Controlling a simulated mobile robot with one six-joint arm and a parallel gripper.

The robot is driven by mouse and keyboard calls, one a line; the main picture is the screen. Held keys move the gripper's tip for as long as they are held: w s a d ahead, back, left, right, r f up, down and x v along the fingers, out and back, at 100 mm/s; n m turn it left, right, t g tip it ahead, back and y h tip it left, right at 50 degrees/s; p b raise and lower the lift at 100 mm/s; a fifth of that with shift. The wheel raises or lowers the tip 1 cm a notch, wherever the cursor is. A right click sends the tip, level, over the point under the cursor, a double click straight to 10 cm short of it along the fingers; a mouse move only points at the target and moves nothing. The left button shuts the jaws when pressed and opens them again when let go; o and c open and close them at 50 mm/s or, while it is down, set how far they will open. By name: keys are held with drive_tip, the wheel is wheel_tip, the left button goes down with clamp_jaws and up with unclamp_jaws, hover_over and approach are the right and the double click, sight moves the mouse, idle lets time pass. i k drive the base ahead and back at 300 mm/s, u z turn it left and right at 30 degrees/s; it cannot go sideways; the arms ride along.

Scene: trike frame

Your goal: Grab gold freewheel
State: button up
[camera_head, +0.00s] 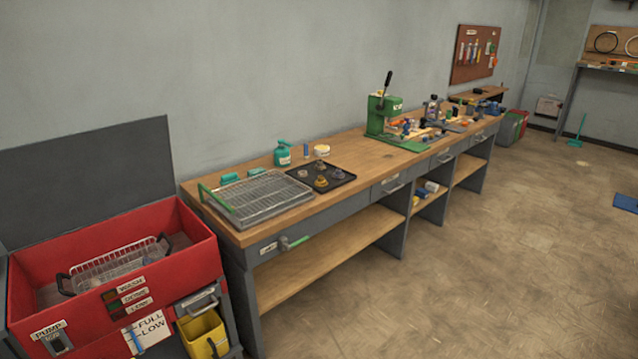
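A black tray (347,180) lies on the wooden workbench, right of a wire rack. Several small round freewheel-like parts sit on it. The front one (321,182) looks gold or brass coloured. The back one (320,166) also has a yellowish-brown tint, and the left and right ones look darker or greyer. The parts are too small to tell for certain which is the gold freewheel. My gripper is not in view.
The wire rack (258,196) stands left of the tray. A teal bottle (283,154) and a white tub (321,150) stand behind it. A green press (385,118) is farther along the workbench (365,150). A red wash station (110,235) is at left. The floor in front is clear.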

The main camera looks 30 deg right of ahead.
sight(320, 182)
drive_tip(key=u, duration=0.05)
drive_tip(key=i, duration=0.9)
drive_tip(key=z, duration=0.05)
